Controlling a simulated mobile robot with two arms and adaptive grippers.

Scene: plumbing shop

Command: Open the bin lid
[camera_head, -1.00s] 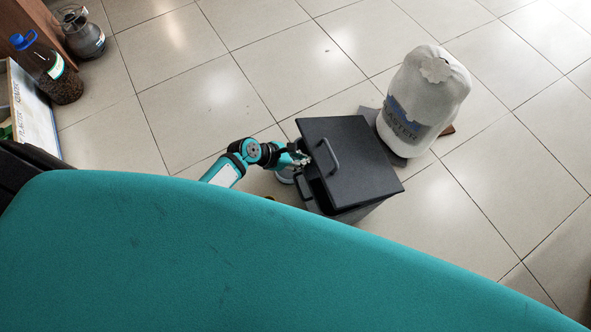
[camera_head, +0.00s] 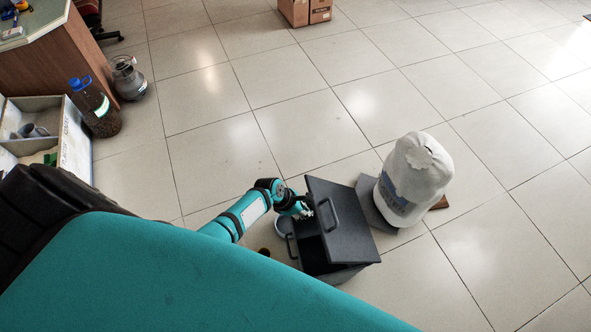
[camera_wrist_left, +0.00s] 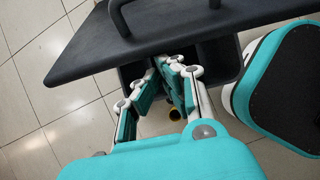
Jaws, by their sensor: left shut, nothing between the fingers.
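The bin (camera_head: 312,258) is a dark grey box on the tiled floor. Its lid (camera_head: 347,235), with a bar handle (camera_head: 329,216), is tilted up and partly open. A dark gap shows between lid and bin on the left side. My left gripper (camera_head: 304,210) is shut and empty at the lid's raised left edge. In the left wrist view, the fingertips (camera_wrist_left: 172,66) reach under the lid edge (camera_wrist_left: 110,48), in front of the bin's opening. I cannot tell whether they touch the lid. My right gripper is out of view.
A white sack (camera_head: 415,175) stands on a dark flat piece right behind the bin. A bottle with a blue cap (camera_head: 97,110) and a grey canister (camera_head: 128,78) stand at the left. Cardboard boxes (camera_head: 305,10) are at the back. Floor tiles beyond the bin are clear.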

